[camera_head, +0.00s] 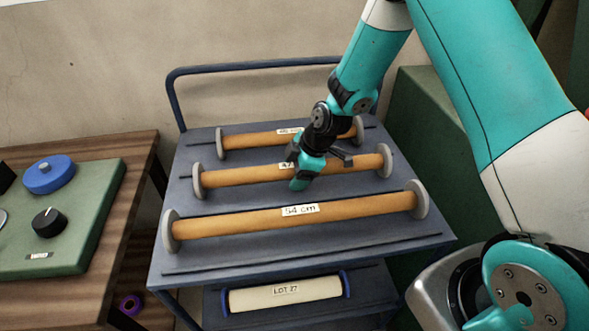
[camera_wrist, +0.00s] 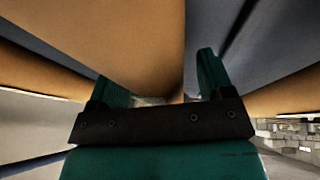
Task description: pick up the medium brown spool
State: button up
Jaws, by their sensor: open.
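The medium brown spool (camera_head: 235,176) is the middle of three on the blue cart's top. It lies sideways with grey end discs, and its label is partly covered by my gripper. My gripper (camera_head: 308,170) is low over its middle, pointing down. In the wrist view my gripper (camera_wrist: 158,80) has its two teal fingers apart, and a brown roll (camera_wrist: 130,40) fills the view above and between them. I cannot tell how far down its sides the fingers reach.
A longer spool (camera_head: 350,207) labelled 54 cm lies in front, and a shorter spool (camera_head: 255,140) lies behind. The cart (camera_head: 300,248) has a rear handle. A cream roll (camera_head: 285,293) lies on its lower shelf. A wooden table (camera_head: 130,170) stands left, and a green box (camera_head: 425,125) right.

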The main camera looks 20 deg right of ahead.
jog(key=shift+c, duration=0.5)
jog(key=c, duration=1.1)
jog(key=shift+o, duration=0.2)
jog(key=shift+r, duration=0.1)
